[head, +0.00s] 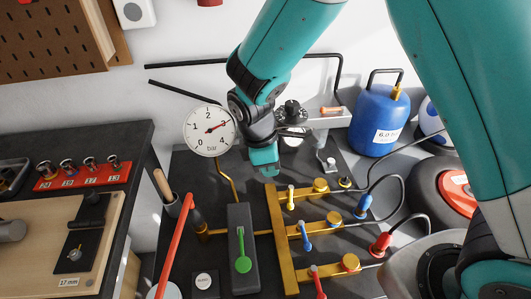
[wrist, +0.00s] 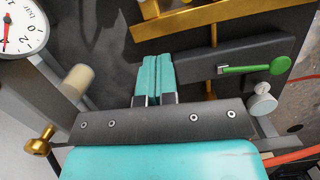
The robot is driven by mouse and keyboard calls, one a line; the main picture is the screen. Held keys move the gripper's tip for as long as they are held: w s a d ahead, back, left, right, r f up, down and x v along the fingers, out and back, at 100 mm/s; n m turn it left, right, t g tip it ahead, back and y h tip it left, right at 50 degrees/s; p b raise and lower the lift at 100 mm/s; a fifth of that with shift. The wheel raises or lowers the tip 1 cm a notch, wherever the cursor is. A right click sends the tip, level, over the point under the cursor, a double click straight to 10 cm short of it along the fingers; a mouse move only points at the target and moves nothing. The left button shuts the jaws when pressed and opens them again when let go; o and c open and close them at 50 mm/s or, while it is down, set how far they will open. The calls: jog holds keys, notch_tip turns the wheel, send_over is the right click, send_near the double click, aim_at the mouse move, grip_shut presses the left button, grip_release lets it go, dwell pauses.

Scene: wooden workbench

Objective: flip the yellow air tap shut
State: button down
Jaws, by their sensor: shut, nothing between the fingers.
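The yellow air tap (head: 291,197) is a small lever on the top branch of the brass manifold (head: 275,228). The lever stands at an angle to its branch in the head view; I cannot tell whether it is upright or lying across. My gripper (head: 267,170) is above and slightly left of this tap, apart from it. In the wrist view the teal fingers of my gripper (wrist: 153,62) are pressed together and empty. Part of the manifold (wrist: 205,19) shows beyond them. I cannot make out the yellow lever in the wrist view.
A blue-lever tap (head: 305,237) and a red-lever tap (head: 317,283) sit on the lower branches. A green lever (head: 242,259) lies on a dark block left of the manifold. A pressure gauge (head: 209,131) and a blue tank (head: 377,122) stand behind. Black hoses curve at the right.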

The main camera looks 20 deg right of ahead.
jog(key=r, duration=0.2)
jog(key=a+r, duration=0.1)
jog(key=r, duration=0.1)
jog(key=shift+w+r, duration=0.15)
jog(key=shift+r, duration=0.1)
jog(key=s+d+r+m+y, duration=0.2)
jog(key=s+r+m+y, duration=0.1)
jog(key=s+r, duration=0.5)
jog(key=shift+r+m+y, duration=0.3)
jog(key=shift+r+m, duration=0.5)
jog(key=shift+r, duration=0.05)
jog(key=c, duration=1.8)
grip_release()
jog(key=s+r+m+y, duration=0.1)
jog(key=s, duration=0.2)
jog(key=s+r+m, duration=0.1)
jog(key=s+r, duration=0.1)
jog(key=s, duration=0.1)
jog(key=s+r+m+y, duration=0.1)
jog(key=s, duration=0.2)
jog(key=shift+s+d+r+y, duration=0.25)
jog(key=shift+s+y, duration=0.05)
jog(key=shift+c, duration=0.2)
jog(key=o, duration=0.6)
jog(key=shift+s+r+m, duration=0.1)
jog(key=shift+s+m, duration=0.3)
jog(key=shift+s, duration=0.05)
jog(key=shift+o, duration=0.2)
